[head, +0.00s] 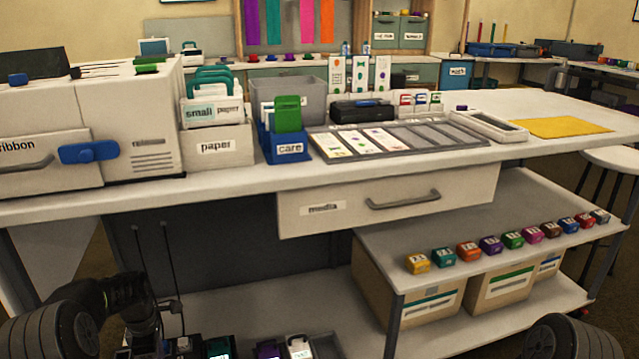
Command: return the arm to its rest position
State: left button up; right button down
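My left arm (125,290) comes in at the bottom left. It is dark and bent, and its far end (150,325) points down in front of the lower shelf. The fingers cannot be made out against the dark background, and I see nothing clearly held. My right gripper is not in view.
The counter carries a ribbon machine (135,110), a paper bin (217,146), a blue care holder (287,146), a card tray (400,139) and a yellow mat (555,127). Below are a media drawer (390,199), a side shelf (450,235) with several coloured blocks, and boxes (430,301).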

pick_arm(q)
jog(key=s+d+f+m+h, duration=0.1)
jog(key=s+d+f+m, duration=0.2)
jog(key=d+f, duration=0.3)
jog(key=s+d+f+m+t+h, duration=0.1)
jog(key=s+d+f+m, duration=0.25)
jog(key=d, duration=0.45)
jog(key=s+d+f+m, duration=0.3)
jog(key=d+f+m, duration=0.1)
jog(key=d, duration=0.2)
jog(key=s+d+f+m+h, duration=0.2)
jog(key=s+d+m, duration=0.7)
jog(key=s+d, duration=0.6)
jog(key=s+r+p, duration=0.2)
jog(key=r+p, duration=1.5)
jog(key=s+r+p, duration=0.3)
jog(key=r+p, duration=1.5)
jog(key=shift+r, duration=0.25)
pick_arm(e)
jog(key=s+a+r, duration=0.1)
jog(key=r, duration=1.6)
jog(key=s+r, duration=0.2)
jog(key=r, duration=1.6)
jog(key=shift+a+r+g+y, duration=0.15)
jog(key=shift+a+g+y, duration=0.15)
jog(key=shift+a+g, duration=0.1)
pick_arm(q)
jog(key=shift+m, duration=0.25)
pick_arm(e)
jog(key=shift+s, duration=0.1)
